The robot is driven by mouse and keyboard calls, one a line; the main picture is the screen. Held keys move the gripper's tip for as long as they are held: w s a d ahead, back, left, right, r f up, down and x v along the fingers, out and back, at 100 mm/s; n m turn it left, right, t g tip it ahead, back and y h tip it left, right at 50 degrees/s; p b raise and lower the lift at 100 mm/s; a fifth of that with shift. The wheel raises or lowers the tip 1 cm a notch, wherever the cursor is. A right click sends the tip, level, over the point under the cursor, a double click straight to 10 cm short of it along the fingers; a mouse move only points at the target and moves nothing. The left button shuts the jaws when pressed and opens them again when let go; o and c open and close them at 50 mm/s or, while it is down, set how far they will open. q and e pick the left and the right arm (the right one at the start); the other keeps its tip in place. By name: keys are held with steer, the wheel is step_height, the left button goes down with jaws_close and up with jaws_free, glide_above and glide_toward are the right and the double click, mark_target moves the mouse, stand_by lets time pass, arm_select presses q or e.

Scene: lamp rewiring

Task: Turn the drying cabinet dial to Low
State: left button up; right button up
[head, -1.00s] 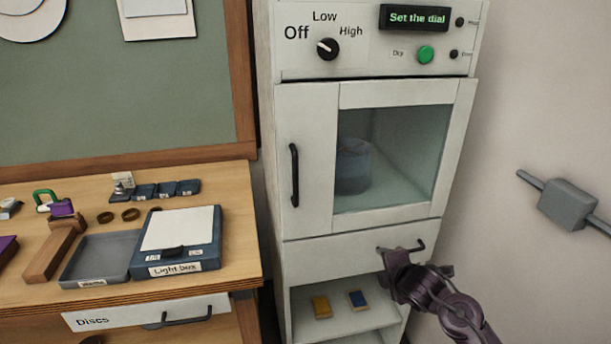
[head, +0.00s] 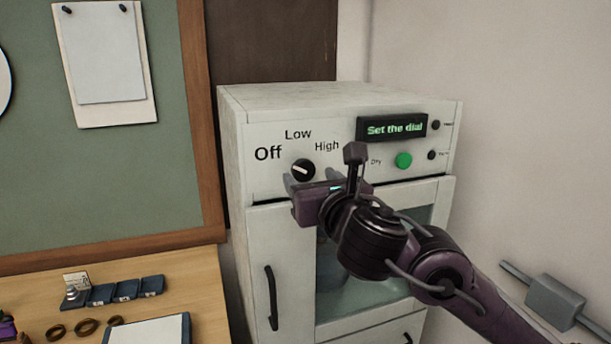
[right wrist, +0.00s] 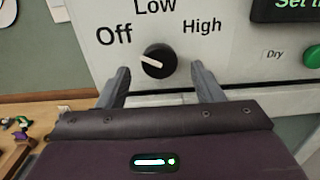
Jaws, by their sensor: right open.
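The black dial (head: 303,169) sits on the front panel of the drying cabinet (head: 262,205), with the labels Off, Low and High around it. Its white pointer aims up-left, toward Off, in the right wrist view (right wrist: 158,62). My right gripper (head: 310,178) is open just in front of the dial and slightly below it. In the right wrist view its two fingers (right wrist: 160,82) stand one on each side of the dial, apart from it. The display (head: 391,127) reads "Set the dial". My left gripper is not in view.
A green Dry button (head: 404,160) and two small indicators are right of the dial. The cabinet door handle (head: 271,297) sticks out below. A wooden bench (head: 190,285) with rings and dark blocks is at left. A grey box on a rod (head: 555,301) is on the right wall.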

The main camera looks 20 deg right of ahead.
mark_target(305, 173)
steer(key=w, duration=0.3)
steer(key=shift+w+a+f, duration=0.1)
steer(key=shift+f, duration=0.05)
steer(key=shift+s, duration=0.2)
steer(key=shift+w, duration=0.1)
steer(key=c, duration=0.9)
steer(key=shift+c, duration=0.2)
